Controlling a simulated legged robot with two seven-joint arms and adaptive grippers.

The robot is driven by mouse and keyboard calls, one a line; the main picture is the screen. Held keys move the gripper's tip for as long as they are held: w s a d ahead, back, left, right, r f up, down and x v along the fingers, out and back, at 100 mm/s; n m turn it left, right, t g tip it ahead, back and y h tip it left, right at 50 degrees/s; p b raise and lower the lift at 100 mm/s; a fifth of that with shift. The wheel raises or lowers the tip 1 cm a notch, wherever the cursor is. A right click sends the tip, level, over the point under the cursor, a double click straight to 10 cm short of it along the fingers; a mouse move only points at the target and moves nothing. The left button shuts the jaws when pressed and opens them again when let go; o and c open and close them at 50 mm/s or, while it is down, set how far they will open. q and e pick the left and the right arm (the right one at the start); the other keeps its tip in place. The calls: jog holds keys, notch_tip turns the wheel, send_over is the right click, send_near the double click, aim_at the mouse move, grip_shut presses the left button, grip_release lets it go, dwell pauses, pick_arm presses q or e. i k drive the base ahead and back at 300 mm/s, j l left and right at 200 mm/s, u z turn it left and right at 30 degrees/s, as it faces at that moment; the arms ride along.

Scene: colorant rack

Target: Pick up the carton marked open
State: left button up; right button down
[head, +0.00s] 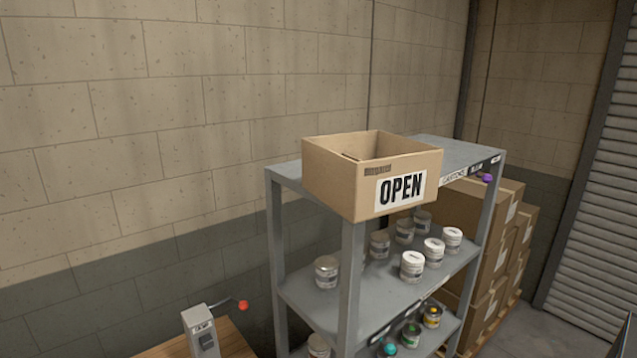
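The carton marked OPEN (340,184) is a brown, open-topped cardboard box. It sits upright on the top shelf of the grey metal rack (353,270), at the near left corner, and its near corner seems to reach the shelf's edge. A white label with black OPEN lettering is on its right-hand face. Its inside is mostly hidden by the front walls. Neither of my grippers shows in the head view.
White-lidded cans (411,265) stand on the middle shelf, with several more cans lower down. Stacked brown boxes (512,240) stand on a pallet behind the rack at right. A grey device with a red-knobbed lever (203,332) stands at lower left. The top shelf behind the carton is clear.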

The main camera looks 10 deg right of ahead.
aim_at(364, 177)
jog(key=i+l+u, duration=0.1)
jog(key=l+u, duration=0.25)
jog(key=i+l+u, duration=0.1)
jog(key=l+u, duration=0.6)
jog(key=i+l, duration=0.05)
jog(key=l, duration=0.05)
